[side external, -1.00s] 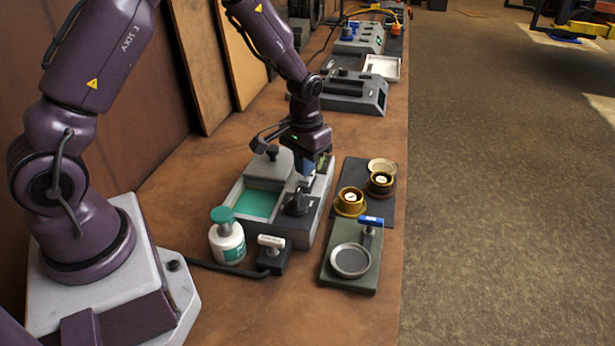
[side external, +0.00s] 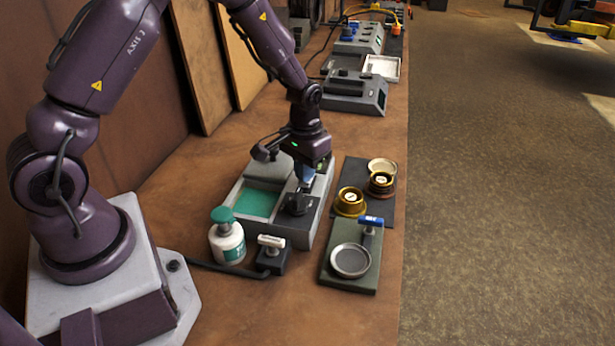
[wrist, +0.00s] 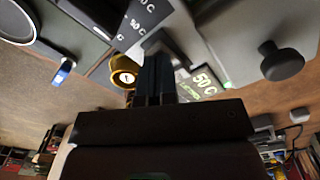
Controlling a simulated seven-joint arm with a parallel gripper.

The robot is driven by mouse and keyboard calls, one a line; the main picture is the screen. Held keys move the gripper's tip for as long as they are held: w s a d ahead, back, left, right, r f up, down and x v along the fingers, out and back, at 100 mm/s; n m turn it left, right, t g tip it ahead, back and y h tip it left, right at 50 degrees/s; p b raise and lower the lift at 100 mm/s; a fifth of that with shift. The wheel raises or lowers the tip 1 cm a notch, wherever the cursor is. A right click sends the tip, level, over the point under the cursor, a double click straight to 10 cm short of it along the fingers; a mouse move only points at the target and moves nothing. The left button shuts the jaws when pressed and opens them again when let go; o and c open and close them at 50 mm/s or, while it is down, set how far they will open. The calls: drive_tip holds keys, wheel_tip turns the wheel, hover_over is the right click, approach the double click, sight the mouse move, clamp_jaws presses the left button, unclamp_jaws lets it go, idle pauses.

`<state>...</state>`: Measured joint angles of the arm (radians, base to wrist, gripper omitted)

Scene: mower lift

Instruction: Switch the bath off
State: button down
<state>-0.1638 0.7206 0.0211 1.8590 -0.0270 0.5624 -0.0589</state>
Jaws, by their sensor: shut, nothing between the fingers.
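The bath (side external: 300,238) is a grey box with a green basin on its left side and a dark control panel on its right. A black knob (side external: 297,205) sits on that panel. My gripper (side external: 302,186) is shut and empty, pointing down at the knob from just above or against it; contact cannot be told. In the wrist view the closed fingers (wrist: 155,62) reach to the grey knob (wrist: 158,40). The fingers hide part of the knob.
A white bottle with a green cap (side external: 227,240) and a small T-handled block (side external: 271,254) stand in front of the bath. Brass cups (side external: 350,203) and a green plate with a round dish (side external: 350,262) are to the right. Other grey devices (side external: 355,92) stand farther back.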

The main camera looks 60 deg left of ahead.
drive_tip(key=shift+f, duration=0.2)
drive_tip(key=shift+r, duration=3.5)
drive_tip(key=s+d+r+m+t, duration=0.1)
drive_tip(key=s+d+r+t, duration=0.1)
drive_tip(key=s+r, duration=0.8)
drive_tip(key=s+d+r+m+t, duration=0.2)
drive_tip(key=s+d+r, duration=0.3)
drive_tip(key=s+r, duration=0.4)
drive_tip(key=shift+s+r+t, duration=0.4)
drive_tip(key=shift+s+t, duration=0.05)
drive_tip(key=shift+t, duration=0.35)
